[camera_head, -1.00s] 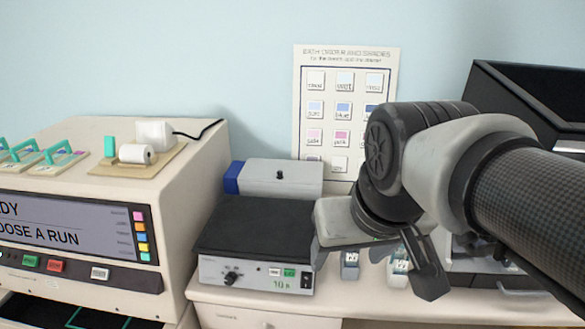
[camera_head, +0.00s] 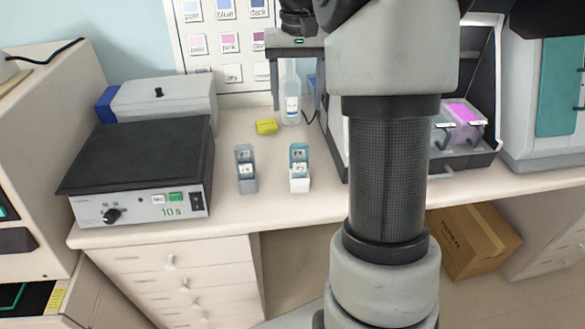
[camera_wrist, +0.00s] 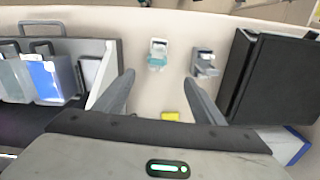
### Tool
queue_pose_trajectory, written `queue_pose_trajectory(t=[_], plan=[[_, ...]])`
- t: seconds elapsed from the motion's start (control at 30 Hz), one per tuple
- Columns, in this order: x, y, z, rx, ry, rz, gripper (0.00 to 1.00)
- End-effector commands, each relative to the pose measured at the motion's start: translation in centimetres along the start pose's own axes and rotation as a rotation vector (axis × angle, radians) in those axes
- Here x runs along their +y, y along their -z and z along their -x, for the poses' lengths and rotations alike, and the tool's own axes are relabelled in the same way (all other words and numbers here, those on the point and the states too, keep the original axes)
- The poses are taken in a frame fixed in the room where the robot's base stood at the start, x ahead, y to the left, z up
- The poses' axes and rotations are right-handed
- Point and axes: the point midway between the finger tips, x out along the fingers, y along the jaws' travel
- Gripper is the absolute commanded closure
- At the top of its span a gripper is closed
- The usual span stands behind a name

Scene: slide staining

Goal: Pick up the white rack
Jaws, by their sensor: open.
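The white rack (camera_head: 299,182) is a small upright holder with a white front and a teal part behind it. It stands on the bench beside a similar grey-blue rack (camera_head: 246,183). In the wrist view the white rack (camera_wrist: 158,44) is just beyond the gap between my fingertips, and the grey rack (camera_wrist: 205,66) is to its right. My gripper (camera_head: 297,100) is open and empty, fingers pointing down above the bench. It also shows in the wrist view (camera_wrist: 159,78). Nothing is between the fingers, and neither rack is touched.
A yellow block (camera_head: 266,127) and a clear bottle (camera_head: 290,104) stand behind the racks. A black-topped hotplate (camera_head: 140,155) is at left. A dark-framed station with stain trays (camera_head: 465,125) is at right. Bare bench lies in front of the racks.

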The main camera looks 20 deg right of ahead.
Motion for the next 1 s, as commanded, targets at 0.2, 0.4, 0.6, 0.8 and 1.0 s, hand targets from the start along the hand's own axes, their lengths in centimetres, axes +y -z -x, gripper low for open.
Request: queue_pose_trajectory(t=[0.2,0.4,0.6,0.8,1.0], plan=[[0.0,-0.1,-5.2,-0.004,-0.001,0.001,0.37],[0.1,0.0,-8.1,-0.002,-0.001,0.001,0.37],[0.2,0.0,-9.3,-0.002,-0.001,0.000,0.37],[0.7,0.1,-12.3,-0.003,0.000,0.001,0.37],[0.6,0.2,-13.8,0.001,0.000,0.001,0.37]])
